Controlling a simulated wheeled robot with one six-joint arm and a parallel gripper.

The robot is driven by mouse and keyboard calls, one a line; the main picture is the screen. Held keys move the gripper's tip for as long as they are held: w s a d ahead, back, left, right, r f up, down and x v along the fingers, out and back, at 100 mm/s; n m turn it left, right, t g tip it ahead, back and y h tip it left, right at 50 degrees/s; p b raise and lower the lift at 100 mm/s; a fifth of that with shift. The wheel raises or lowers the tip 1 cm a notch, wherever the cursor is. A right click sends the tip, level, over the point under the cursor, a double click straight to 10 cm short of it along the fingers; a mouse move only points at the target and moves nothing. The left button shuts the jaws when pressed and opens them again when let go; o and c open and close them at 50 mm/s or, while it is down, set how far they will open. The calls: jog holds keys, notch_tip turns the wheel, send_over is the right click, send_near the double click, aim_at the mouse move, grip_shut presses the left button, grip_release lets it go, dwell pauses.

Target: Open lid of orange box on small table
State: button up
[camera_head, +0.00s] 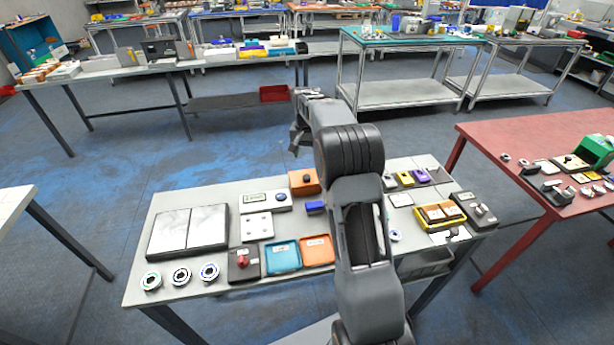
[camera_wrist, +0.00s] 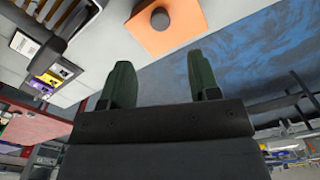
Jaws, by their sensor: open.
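The orange box (camera_head: 304,182) sits near the far edge of the small table (camera_head: 170,210), left of my arm. It has a dark round knob on top and its lid looks closed. In the wrist view the orange box (camera_wrist: 185,30) is at the top centre, with the knob (camera_wrist: 160,18) facing the camera. My gripper (camera_wrist: 159,75) is open and empty, its two dark green fingers apart, with a gap between them and the box. In the head view my gripper (camera_head: 298,137) is beyond the table's far edge, higher in the picture than the box.
A blue block (camera_head: 315,207) lies just in front of the orange box. A device with a display (camera_head: 266,199) stands to its left. Orange and blue trays (camera_head: 283,257) lie at the near edge. A red table (camera_head: 535,135) stands to the right. Open floor lies beyond the small table.

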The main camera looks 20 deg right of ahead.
aim_at(307, 176)
notch_tip(307, 176, down, 10)
jog(key=shift+f+p, duration=0.2)
jog(key=shift+p, duration=0.45)
jog(key=shift+c, duration=0.2)
grip_shut()
